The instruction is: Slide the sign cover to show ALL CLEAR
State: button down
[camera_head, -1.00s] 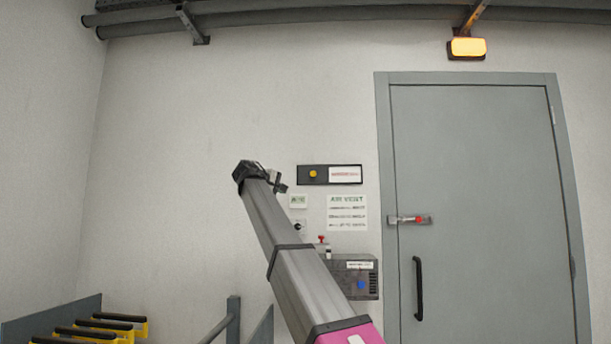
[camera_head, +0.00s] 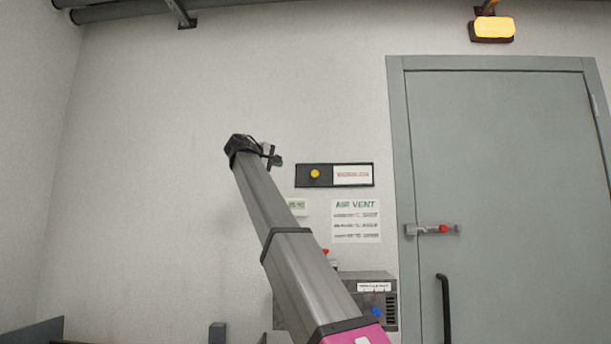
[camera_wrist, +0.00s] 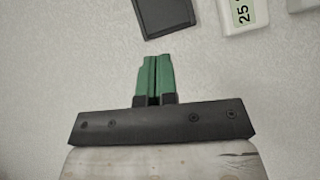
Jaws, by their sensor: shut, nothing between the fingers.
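The sign (camera_head: 352,175) is a dark horizontal frame on the wall. Its cover with a yellow knob (camera_head: 315,174) sits at the left, and a white panel with small red text, too blurred to read surely, shows at the right. My gripper (camera_head: 277,160) is just left of the sign in the head view, a little above the knob's height. In the wrist view my gripper (camera_wrist: 153,75) has its green fingers together with nothing between them. A dark corner (camera_wrist: 167,14), likely the sign's end, shows ahead of the fingertips, apart from them.
Below the sign hang a small display (camera_head: 297,206), partly behind my arm, and an AIR VENT notice (camera_head: 355,221). A grey control box (camera_head: 366,287) stands lower. A grey door (camera_head: 505,190) with a latch (camera_head: 432,229) is at the right. The wall at left is clear.

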aim_at(315, 174)
jog(key=shift+w+d, duration=0.1)
jog(key=x, duration=0.7)
jog(key=s+d+x, duration=0.1)
jog(key=x, duration=0.3)
jog(key=shift+d+f, duration=0.15)
jog(key=shift+f, duration=0.05)
jog(key=shift+w+d+f, duration=0.1)
jog(key=shift+w+d, duration=0.05)
jog(key=shift+d, duration=0.3)
jog(key=shift+w+d+f, duration=0.1)
jog(key=shift+d, duration=0.35)
jog(key=shift+r, duration=0.1)
